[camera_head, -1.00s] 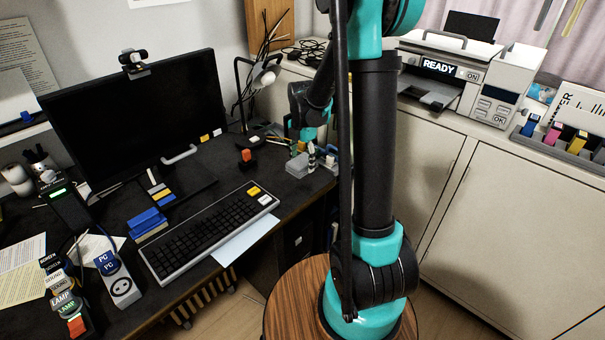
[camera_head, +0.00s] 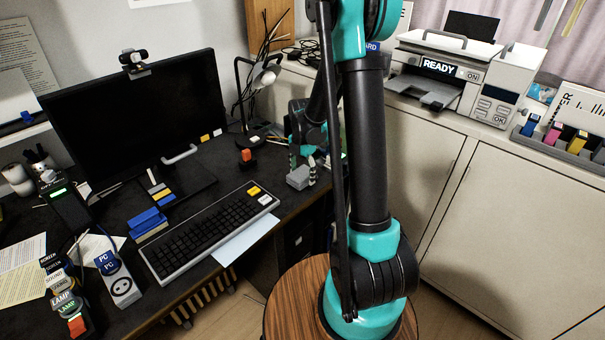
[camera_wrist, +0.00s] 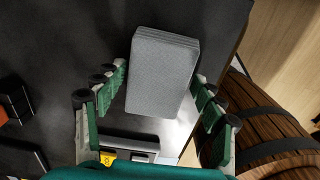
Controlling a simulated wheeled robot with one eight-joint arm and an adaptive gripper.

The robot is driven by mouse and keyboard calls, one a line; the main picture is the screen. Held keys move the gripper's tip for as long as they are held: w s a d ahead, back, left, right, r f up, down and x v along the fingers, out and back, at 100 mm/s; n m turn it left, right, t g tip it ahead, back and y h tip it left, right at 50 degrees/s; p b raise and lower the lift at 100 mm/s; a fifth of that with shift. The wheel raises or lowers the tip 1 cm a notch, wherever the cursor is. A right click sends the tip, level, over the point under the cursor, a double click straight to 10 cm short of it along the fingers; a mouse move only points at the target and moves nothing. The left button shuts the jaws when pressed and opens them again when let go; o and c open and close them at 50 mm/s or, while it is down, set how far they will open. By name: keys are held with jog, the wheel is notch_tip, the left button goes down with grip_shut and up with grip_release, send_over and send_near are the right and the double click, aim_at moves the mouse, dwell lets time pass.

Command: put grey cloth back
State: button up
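The grey cloth (camera_wrist: 160,70) is a folded, block-like stack with layered edges. In the wrist view it lies between the green fingers of my gripper (camera_wrist: 160,82), which close on its two sides. In the head view the cloth (camera_head: 299,177) shows below my gripper (camera_head: 304,163) at the right end of the desk, beyond the keyboard. I cannot tell for sure how far it is above the desk. My gripper's far side is partly hidden by my arm.
The keyboard (camera_head: 210,232) and monitor (camera_head: 140,125) fill the desk's middle. A lamp (camera_head: 262,78) and an orange-topped block (camera_head: 246,155) stand near the gripper. A printer (camera_head: 450,78) sits on the white cabinet (camera_head: 520,210). A round wooden stool (camera_head: 290,300) is in front.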

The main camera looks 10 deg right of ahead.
aim_at(302, 173)
jog(key=shift+o, duration=0.5)
jog(key=shift+r, duration=0.1)
notch_tip(302, 173, up, 11)
jog(key=s+d+f+m+t, duration=0.2)
jog(key=s+m, duration=0.9)
jog(key=m, duration=0.1)
jog(key=s+d+f+m+t, duration=0.2)
jog(key=s+m, duration=0.9)
jog(key=m, duration=0.2)
jog(key=shift+f, duration=0.35)
jog(key=shift+c, duration=0.6)
dwell(0.4)
